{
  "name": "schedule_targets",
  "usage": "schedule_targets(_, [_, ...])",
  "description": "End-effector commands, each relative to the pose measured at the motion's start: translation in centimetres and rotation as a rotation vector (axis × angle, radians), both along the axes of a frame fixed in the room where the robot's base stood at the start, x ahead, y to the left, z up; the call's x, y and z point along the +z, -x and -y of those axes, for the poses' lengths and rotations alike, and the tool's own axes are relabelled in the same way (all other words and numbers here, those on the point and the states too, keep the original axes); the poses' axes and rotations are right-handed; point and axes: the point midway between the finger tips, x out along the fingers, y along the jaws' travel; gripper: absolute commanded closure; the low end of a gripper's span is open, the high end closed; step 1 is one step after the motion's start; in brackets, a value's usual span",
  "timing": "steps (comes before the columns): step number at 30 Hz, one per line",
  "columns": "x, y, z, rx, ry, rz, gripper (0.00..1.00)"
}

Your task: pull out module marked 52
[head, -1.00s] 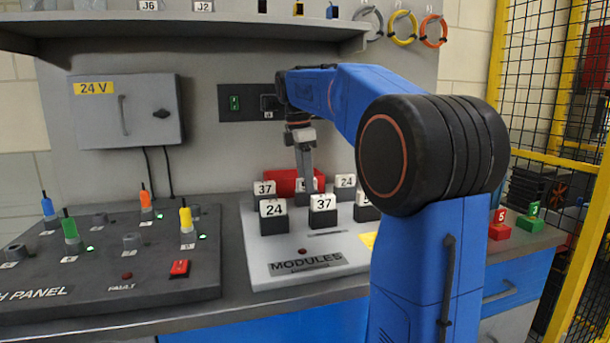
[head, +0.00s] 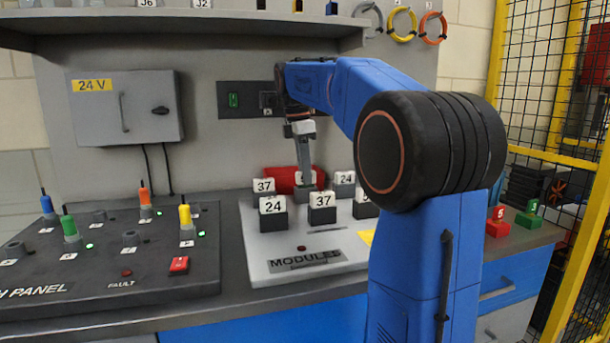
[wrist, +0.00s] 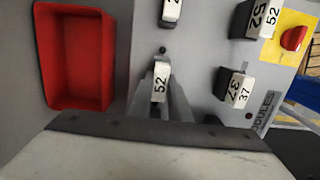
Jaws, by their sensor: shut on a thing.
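My gripper (head: 305,172) reaches down over the back row of the modules board. It is shut on a module marked 52 (wrist: 160,84), a dark block with a white label, held between its two fingers. In the head view this module (head: 303,180) is mostly hidden by the fingers and the front module marked 37. I cannot tell whether it is clear of its slot. A second module marked 52 (wrist: 245,20) stands at the front right of the light grey modules board (head: 273,250); my arm partly hides it in the head view.
Modules marked 37 (head: 263,186), 24 (head: 273,207), 37 (head: 322,207) and 24 (head: 344,180) stand close around my gripper. A red open bin (wrist: 75,55), empty, is behind the board. A switch panel (head: 110,260) lies left. A shelf (head: 200,30) hangs above.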

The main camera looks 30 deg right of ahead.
Motion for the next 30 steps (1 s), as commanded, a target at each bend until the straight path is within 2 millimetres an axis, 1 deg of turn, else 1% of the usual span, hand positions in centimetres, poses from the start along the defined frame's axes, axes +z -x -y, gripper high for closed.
schedule_targets(30, [2.5,0.0,0.0,0.000,0.000,0.000,1.00])
